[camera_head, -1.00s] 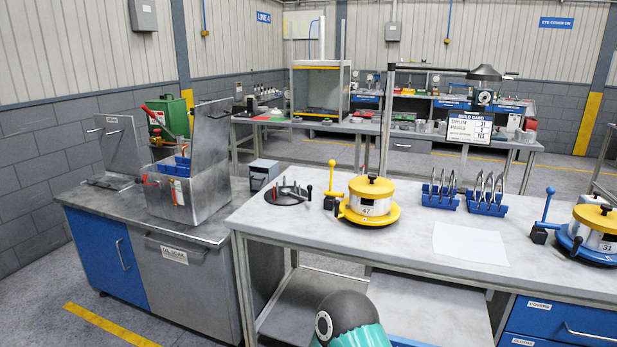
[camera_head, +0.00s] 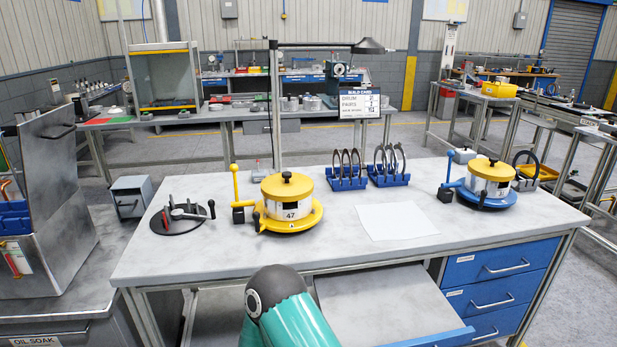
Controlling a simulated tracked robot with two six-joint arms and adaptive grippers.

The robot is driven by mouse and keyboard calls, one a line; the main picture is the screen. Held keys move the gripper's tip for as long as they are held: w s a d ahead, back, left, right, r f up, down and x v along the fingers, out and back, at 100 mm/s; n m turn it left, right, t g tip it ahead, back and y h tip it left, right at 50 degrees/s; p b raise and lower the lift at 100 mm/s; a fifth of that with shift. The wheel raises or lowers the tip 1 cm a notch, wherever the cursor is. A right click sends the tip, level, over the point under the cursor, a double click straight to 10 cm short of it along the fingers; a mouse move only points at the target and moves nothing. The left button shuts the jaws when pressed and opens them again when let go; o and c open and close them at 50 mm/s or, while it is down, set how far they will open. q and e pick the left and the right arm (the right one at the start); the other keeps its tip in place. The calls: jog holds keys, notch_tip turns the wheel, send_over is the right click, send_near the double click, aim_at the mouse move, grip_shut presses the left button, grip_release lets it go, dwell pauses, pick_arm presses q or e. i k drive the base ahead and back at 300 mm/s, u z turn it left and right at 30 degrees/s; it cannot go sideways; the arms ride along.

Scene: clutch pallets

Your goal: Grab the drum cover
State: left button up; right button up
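Two drums with yellow covers stand on the workbench. The left drum (camera_head: 290,209), marked 47, sits on a yellow round base (camera_head: 289,225). Its yellow cover (camera_head: 287,187) is on top and has a black knob. The right drum (camera_head: 488,187), which carries a label too small to read surely, sits on a blue round base (camera_head: 486,200). Its yellow cover (camera_head: 491,169), also with a black knob, is on top. Neither of my grippers shows. Only a teal and dark grey part of my arm shows at the bottom middle, below the bench's front edge.
A build card (camera_head: 360,102) hangs behind the bench. Two blue racks with dark rings, the left rack (camera_head: 347,181) and right rack (camera_head: 389,176), stand behind a white sheet (camera_head: 397,222). A round black tool plate (camera_head: 179,219) lies left. The bench's front strip is clear.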

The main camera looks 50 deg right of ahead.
aim_at(287, 186)
jog(key=z, duration=0.25)
jog(key=i, duration=0.65)
jog(key=z, duration=0.5)
jog(key=k, duration=0.85)
jog(key=z, duration=0.2)
jog(key=i, duration=0.85)
jog(key=u, duration=0.1)
